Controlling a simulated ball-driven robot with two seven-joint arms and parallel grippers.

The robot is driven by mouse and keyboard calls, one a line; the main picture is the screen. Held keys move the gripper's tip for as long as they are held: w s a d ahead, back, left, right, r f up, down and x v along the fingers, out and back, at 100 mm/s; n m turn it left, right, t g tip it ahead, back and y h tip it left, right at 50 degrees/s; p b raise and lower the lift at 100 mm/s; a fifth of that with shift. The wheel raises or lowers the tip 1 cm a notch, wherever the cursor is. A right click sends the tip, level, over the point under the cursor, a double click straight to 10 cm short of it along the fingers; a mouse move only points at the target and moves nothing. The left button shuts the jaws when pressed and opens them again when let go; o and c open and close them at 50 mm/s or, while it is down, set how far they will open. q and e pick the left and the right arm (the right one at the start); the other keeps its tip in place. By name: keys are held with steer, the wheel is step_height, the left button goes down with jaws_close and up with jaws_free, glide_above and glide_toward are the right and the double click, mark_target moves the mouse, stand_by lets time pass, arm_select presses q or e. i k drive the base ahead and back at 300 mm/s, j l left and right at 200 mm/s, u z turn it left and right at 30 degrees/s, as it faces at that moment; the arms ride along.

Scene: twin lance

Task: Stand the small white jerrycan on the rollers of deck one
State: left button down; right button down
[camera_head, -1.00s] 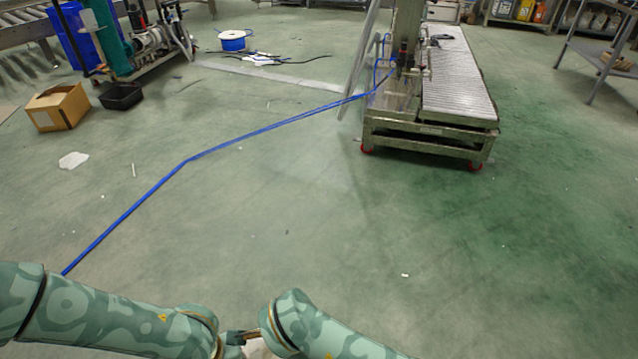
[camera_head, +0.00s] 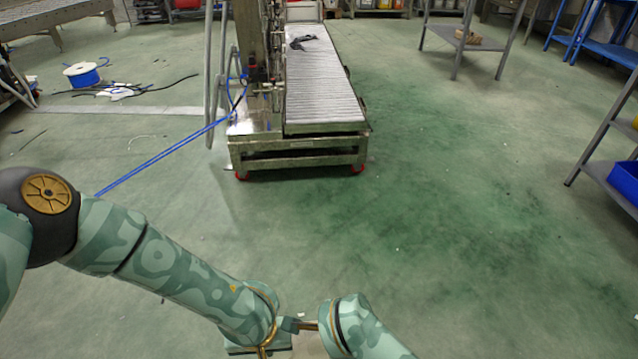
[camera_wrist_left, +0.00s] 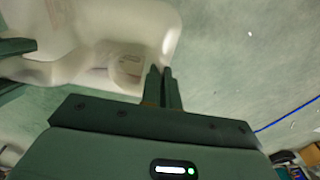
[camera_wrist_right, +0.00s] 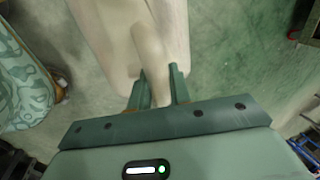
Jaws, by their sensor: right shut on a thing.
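The white jerrycan (camera_wrist_right: 120,30) hangs from my right gripper (camera_wrist_right: 158,88), whose fingers are shut around its handle (camera_wrist_right: 150,50) in the right wrist view. The jerrycan also fills the upper left of the left wrist view (camera_wrist_left: 100,35). My left gripper (camera_wrist_left: 163,88) has its fingers together beside the jerrycan's lower part, with nothing seen between them; I cannot tell whether they touch it. In the head view both forearms meet at the bottom centre and the jerrycan is hidden. A roller deck (camera_head: 318,90) on a wheeled frame stands ahead; I cannot read a deck number.
A dark object (camera_head: 302,43) lies on the far rollers. A post with blue tubing (camera_head: 248,70) stands at the deck's left side. A blue hose (camera_head: 160,162) crosses the floor on the left. Grey shelving (camera_head: 600,140) stands at right. Open floor lies before the deck.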

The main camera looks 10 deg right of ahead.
mark_target(322, 105)
steer(key=i+l, duration=0.15)
steer(key=i, duration=0.35)
steer(key=i+l, duration=0.15)
steer(key=i, duration=0.4)
steer(key=i+l, duration=0.15)
steer(key=i, duration=0.35)
